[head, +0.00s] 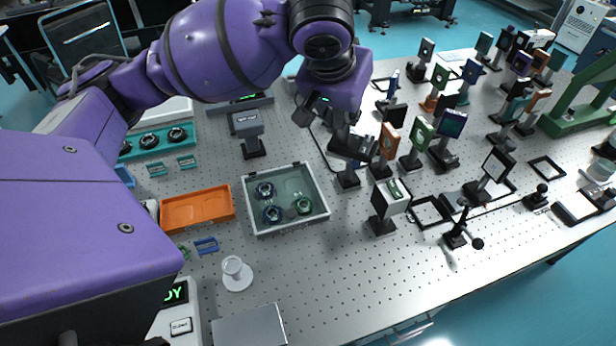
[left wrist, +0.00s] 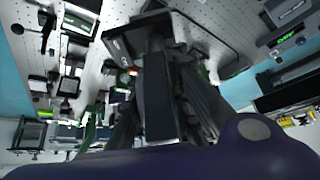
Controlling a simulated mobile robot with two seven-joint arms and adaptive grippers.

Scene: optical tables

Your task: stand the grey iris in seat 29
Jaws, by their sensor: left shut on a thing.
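My left gripper (head: 345,128) is above the middle of the perforated table, among the upright mounts. It is shut on a dark grey mount, which I take to be the grey iris (head: 354,147); the fingers hide much of it. Empty dark square frames lie on the table, one at the front right (head: 418,222) and one farther right (head: 546,177). I cannot read any seat number, so I cannot tell which is seat 29. My right gripper is not in view.
Several upright optic mounts, including a green one (head: 421,133), crowd the table to the right. A grey tray (head: 251,208) with dark rings and an orange tray (head: 163,216) lie left.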

